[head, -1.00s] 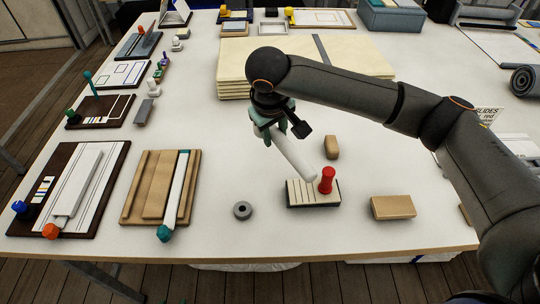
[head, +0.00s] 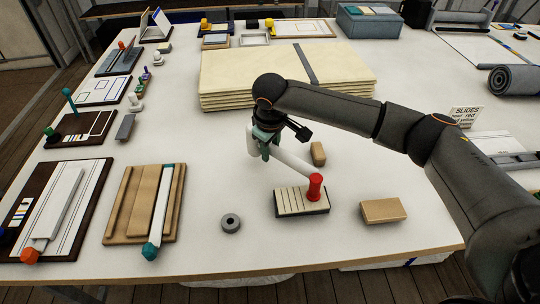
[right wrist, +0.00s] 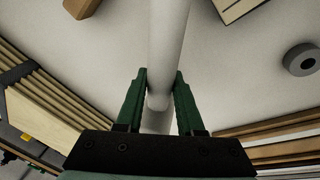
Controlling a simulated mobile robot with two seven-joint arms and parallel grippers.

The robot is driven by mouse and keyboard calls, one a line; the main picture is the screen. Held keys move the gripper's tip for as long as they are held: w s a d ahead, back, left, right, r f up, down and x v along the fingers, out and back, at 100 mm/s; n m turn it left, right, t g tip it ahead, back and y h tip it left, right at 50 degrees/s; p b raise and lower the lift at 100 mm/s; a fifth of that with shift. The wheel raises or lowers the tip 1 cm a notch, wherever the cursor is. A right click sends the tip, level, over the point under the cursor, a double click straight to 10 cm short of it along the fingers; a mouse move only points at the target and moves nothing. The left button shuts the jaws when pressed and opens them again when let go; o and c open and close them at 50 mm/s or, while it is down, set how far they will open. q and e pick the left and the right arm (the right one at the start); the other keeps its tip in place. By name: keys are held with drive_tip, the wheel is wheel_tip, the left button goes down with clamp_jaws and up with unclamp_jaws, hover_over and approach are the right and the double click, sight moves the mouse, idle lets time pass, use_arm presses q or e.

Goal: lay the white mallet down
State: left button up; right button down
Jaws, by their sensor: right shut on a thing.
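My right gripper (head: 262,150), pointing down above the table, is shut on the white mallet (head: 292,161). The mallet is a white rod, tilted down to the right. A short upright white part shows left of the fingers. In the right wrist view the rod (right wrist: 168,45) runs between the green fingers (right wrist: 160,100). Its lower right end meets or overlaps a red cylinder (head: 315,187) on a ribbed block (head: 291,202); I cannot tell whether they touch. My left gripper is not in view.
A grey ring (head: 231,223), a small tan block (head: 318,153) and a larger tan block (head: 382,211) lie near the ribbed block. A wooden tray (head: 125,205) holds a teal-ended white rod.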

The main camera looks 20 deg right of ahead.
drive_tip(key=shift+f, duration=1.3)
drive_tip(key=shift+f, duration=0.45)
drive_tip(key=c, duration=0.5)
unclamp_jaws()
drive_tip(key=shift+r, duration=0.2)
drive_tip(key=v, duration=1.2)
drive_tip(key=shift+r, duration=0.3)
